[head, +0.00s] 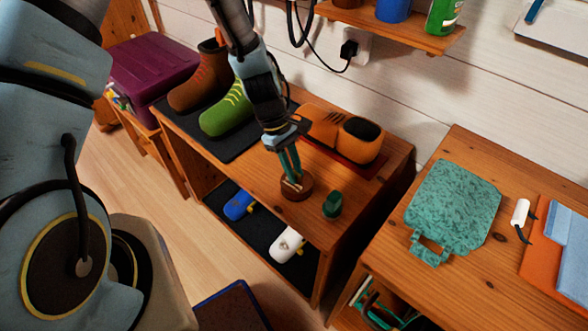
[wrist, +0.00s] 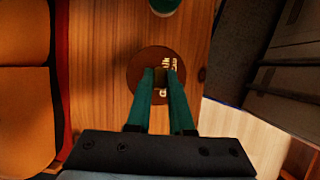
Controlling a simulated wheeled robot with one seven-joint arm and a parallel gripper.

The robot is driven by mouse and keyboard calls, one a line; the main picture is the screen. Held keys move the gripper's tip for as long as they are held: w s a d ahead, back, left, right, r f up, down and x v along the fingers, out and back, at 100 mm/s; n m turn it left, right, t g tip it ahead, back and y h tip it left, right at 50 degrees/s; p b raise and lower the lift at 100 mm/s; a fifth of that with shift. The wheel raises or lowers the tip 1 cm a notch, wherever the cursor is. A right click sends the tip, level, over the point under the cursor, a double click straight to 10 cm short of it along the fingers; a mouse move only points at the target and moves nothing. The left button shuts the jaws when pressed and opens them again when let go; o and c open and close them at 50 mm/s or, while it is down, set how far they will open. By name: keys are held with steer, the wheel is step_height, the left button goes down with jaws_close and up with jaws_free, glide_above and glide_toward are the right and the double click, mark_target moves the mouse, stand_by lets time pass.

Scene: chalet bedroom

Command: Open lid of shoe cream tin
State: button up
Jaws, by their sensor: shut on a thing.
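The shoe cream tin (head: 300,194) is a round, dark brown tin with a brown top, standing on the wooden shoe bench. It also shows in the wrist view (wrist: 138,72), with pale lettering on its lid. My gripper (head: 291,180) points down onto the tin from above. Its two green fingers (wrist: 166,74) are shut on a small raised part at the middle of the lid. The fingertips hide most of that part. The lid looks seated on the tin; no gap shows.
A small green round object (head: 333,205) stands close right of the tin. Orange shoes (head: 360,140) on a red mat are behind it, and brown and green boots (head: 222,118) are at the left. The bench's front edge is near.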

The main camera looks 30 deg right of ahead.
jaws_close()
stand_by(0.8)
steer(key=shift+r, duration=0.1)
